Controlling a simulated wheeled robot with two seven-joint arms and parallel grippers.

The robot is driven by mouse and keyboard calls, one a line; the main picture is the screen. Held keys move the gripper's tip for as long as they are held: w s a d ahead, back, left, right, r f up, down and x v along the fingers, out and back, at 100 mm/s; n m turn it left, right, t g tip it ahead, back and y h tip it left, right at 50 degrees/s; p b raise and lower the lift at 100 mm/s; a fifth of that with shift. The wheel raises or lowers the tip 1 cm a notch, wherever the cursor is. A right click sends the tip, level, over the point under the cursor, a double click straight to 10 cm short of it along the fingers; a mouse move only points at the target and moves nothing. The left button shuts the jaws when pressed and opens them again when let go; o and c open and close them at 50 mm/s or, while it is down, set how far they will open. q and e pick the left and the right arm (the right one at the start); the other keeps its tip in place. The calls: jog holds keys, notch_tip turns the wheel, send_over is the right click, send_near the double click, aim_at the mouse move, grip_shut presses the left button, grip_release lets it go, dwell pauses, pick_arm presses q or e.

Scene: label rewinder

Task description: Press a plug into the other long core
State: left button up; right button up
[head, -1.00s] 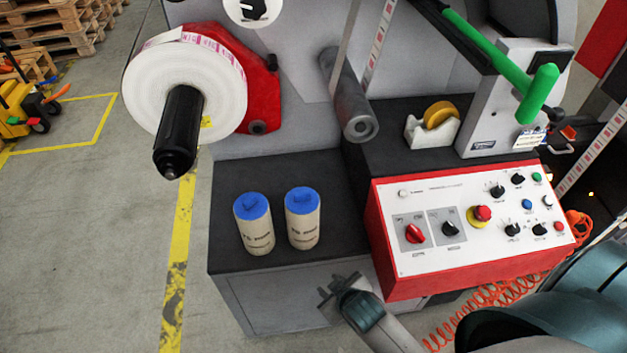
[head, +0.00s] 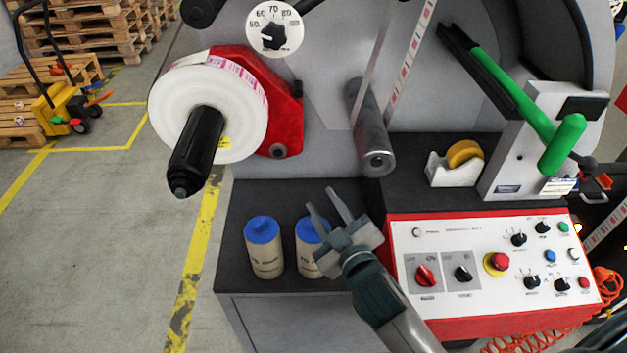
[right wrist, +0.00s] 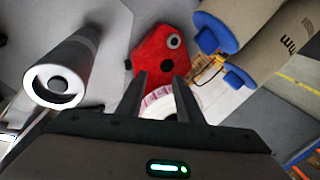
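Two beige long cores stand upright on the black shelf: the left core (head: 265,262) and the right core (head: 309,262). The left core has a blue plug (head: 262,229) at its top, and the right core has a blue plug (head: 303,233) at its top too. My right gripper (head: 324,203) is open and empty, in front of the right core and hiding part of it. In the right wrist view the gripper (right wrist: 160,82) has nothing between its fingers. The cores and their blue plugs (right wrist: 215,32) are beside it at upper right. My left gripper is out of view.
A black spindle (head: 196,150) with a white label roll (head: 180,100) sticks out above and left of the cores. A grey roller (head: 368,130) juts out above right. The red-edged control panel (head: 490,265) and a tape dispenser (head: 455,165) stand to the right.

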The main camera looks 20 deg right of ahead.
jog(key=w+a+r+n+t+y, duration=0.1)
jog(key=a+r+n+t+y, duration=0.1)
jog(key=a+r+n+y, duration=0.65)
jog(key=a+r+n+t+y, duration=0.1)
jog(key=a+r+n+y, duration=0.35)
jog(key=r, duration=0.65)
jog(key=s+a+n+g+y, duration=0.4)
jog(key=s+a+n+g, duration=0.15)
jog(key=n+g, duration=0.55)
jog(key=s+a+n+g+y, duration=0.4)
jog(key=a+n+g, duration=0.4)
jog(key=n, duration=0.5)
jog(key=w+d+f+n+g+h, duration=0.1)
jog(key=d+f+n+g+h, duration=0.2)
jog(key=f+h, duration=0.35)
jog(key=w+d+f+n+g+h, duration=0.1)
jog(key=d+f+n+h, duration=0.25)
jog(key=f+h, duration=0.3)
jog(key=w+d+t+h, duration=0.1)
jog(key=w+d+h, duration=0.2)
jog(key=d, duration=0.3)
jog(key=w+d+t+h, duration=0.1)
jog(key=w+d+h, duration=0.2)
jog(key=d, duration=0.3)
jog(key=w+d+f+t+h, duration=0.1)
jog(key=w+d+h, duration=0.1)
jog(key=d, duration=0.4)
jog(key=shift+w+d+h, duration=0.2)
jog(key=shift+w+h, duration=0.2)
jog(key=shift+w, duration=0.2)
